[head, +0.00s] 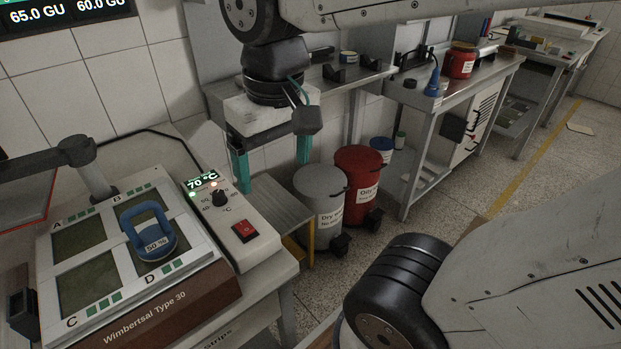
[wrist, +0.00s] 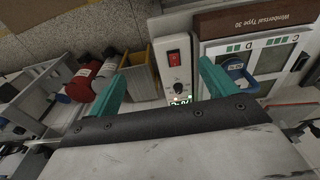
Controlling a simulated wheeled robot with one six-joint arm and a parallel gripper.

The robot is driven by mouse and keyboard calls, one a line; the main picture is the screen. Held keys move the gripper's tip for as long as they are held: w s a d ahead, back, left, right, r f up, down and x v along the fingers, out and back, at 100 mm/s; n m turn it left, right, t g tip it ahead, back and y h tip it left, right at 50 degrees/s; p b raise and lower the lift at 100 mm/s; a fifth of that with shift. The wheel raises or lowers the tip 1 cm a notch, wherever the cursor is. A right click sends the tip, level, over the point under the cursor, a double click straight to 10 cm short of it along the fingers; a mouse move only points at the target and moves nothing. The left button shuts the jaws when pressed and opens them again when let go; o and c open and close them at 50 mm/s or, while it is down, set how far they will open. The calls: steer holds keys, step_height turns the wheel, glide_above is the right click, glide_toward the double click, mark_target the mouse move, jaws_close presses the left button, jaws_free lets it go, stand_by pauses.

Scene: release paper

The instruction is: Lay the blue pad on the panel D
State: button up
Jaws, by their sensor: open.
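The blue pad (head: 150,232), with a looped handle and a "50 %" label, sits upright on the right-hand side of the tester's top. Its base appears to rest over panel D (head: 171,262), beside the D mark; I cannot tell whether it lies fully inside the panel. The pad also shows in the wrist view (wrist: 236,70), right of the fingers. My gripper (head: 272,165) is open and empty, its teal fingers pointing down, apart from the pad and to its right. In the wrist view my gripper (wrist: 162,78) has nothing between its fingers.
The Wimbertsal tester (head: 165,305) has a control box (head: 228,215) with a red switch. A lamp-like arm (head: 85,165) stands behind it. A grey bin (head: 320,205) and a red bin (head: 360,180) stand on the floor right of my gripper. A workbench (head: 455,90) stands beyond.

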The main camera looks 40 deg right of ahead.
steer(key=s+d+f, duration=0.2)
steer(key=s, duration=0.2)
steer(key=shift+s+d+f, duration=0.25)
steer(key=shift+s+d, duration=0.15)
